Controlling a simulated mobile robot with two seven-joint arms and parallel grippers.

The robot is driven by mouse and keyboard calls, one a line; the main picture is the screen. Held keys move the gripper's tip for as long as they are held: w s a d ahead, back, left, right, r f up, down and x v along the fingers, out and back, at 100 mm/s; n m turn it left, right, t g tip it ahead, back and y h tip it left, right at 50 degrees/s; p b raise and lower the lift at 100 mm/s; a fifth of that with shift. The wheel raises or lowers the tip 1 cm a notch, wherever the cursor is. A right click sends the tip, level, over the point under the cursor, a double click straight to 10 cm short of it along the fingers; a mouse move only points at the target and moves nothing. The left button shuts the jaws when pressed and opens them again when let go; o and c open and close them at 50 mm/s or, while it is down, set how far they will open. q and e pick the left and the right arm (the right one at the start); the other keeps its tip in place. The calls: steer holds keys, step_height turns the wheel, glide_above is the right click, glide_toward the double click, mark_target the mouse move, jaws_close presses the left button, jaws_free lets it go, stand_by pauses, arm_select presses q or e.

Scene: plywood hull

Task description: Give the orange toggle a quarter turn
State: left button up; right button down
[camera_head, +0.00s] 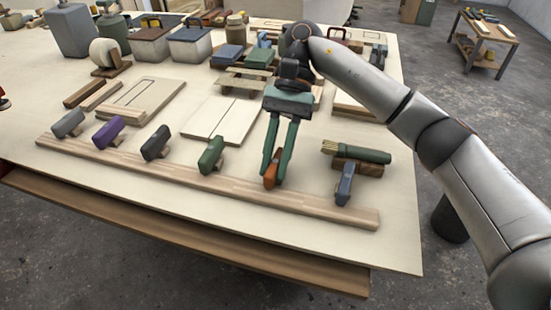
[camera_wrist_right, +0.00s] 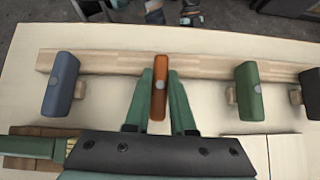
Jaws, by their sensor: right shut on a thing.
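The orange toggle (camera_head: 271,183) is on a long wooden rail (camera_head: 310,206) near the table's front edge. It also shows in the right wrist view (camera_wrist_right: 158,88), long and upright in the picture, crossing the rail. My right gripper (camera_head: 273,172) reaches down from above, its two green fingers around the toggle's sides. In the right wrist view the fingertips (camera_wrist_right: 158,100) are on either side of the toggle, shut on it. My left gripper is not in view.
A green toggle (camera_head: 211,155) is left of the orange one and a blue-grey toggle (camera_head: 345,184) right of it. Dark (camera_head: 156,143), purple (camera_head: 109,132) and grey (camera_head: 68,124) toggles stand further left. A green brush (camera_head: 357,153) lies behind the blue-grey toggle. Boxes (camera_head: 190,46) stand at the back.

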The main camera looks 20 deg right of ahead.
steer(key=c, duration=0.8)
jaws_free()
steer(key=shift+o, duration=0.2)
arm_select(q)
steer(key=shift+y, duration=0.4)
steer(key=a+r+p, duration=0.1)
steer(key=p, duration=0.2)
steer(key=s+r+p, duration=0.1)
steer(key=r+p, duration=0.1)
steer(key=p, duration=0.1)
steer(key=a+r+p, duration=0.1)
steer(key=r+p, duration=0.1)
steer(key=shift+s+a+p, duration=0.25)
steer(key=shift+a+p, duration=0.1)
steer(key=shift+p, duration=0.05)
arm_select(e)
steer(key=v, duration=1.2)
steer(key=shift+w+r, duration=0.15)
